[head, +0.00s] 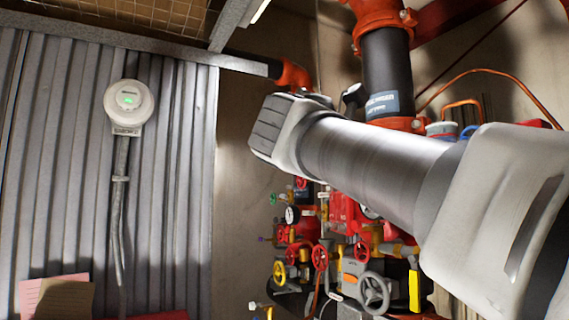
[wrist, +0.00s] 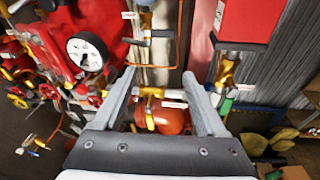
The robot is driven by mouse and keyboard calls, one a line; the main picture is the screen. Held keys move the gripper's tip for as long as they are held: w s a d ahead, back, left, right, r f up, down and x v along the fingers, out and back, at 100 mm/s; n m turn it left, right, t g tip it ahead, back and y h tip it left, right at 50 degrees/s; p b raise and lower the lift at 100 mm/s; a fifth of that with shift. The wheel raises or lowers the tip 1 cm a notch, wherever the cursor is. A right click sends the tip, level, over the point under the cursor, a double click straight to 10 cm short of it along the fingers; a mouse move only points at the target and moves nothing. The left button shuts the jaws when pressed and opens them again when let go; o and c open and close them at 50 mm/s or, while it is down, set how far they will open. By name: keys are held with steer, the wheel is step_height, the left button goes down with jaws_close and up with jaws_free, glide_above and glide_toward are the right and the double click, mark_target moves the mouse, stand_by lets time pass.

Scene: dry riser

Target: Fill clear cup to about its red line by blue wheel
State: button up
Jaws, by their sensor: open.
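My gripper (wrist: 159,74) shows in the wrist view with its two grey fingers spread apart and nothing held between them. Beyond and between the fingers are a brass-yellow valve fitting (wrist: 152,92) and a rounded orange-red body (wrist: 168,118); I cannot tell whether a finger touches them. I cannot make out the clear cup or its red line in either view. A small blue curved part (head: 467,132) shows behind my arm in the head view; I cannot tell whether it is the blue wheel.
Crowded valves include a yellow wheel (head: 279,272), a red wheel (head: 320,258) and a grey wheel (head: 373,292). A white gauge (wrist: 85,53) lies left of my fingers, a red box (wrist: 248,20) upper right. A corrugated wall (head: 60,160) carries a round white device (head: 128,103).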

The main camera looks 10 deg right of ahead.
step_height(320, 180, up, 9)
steer(key=s+n+g+h, duration=0.1)
steer(key=s+n+h, duration=0.1)
steer(key=h, duration=0.1)
steer(key=x, duration=0.6)
steer(key=p+x, duration=0.1)
steer(key=x, duration=1.1)
steer(key=shift+s+f+p, duration=0.1)
steer(key=shift+f+p, duration=0.2)
steer(key=c, duration=1.1)
steer(key=shift+m+p, duration=0.4)
steer(key=shift+m, duration=2)
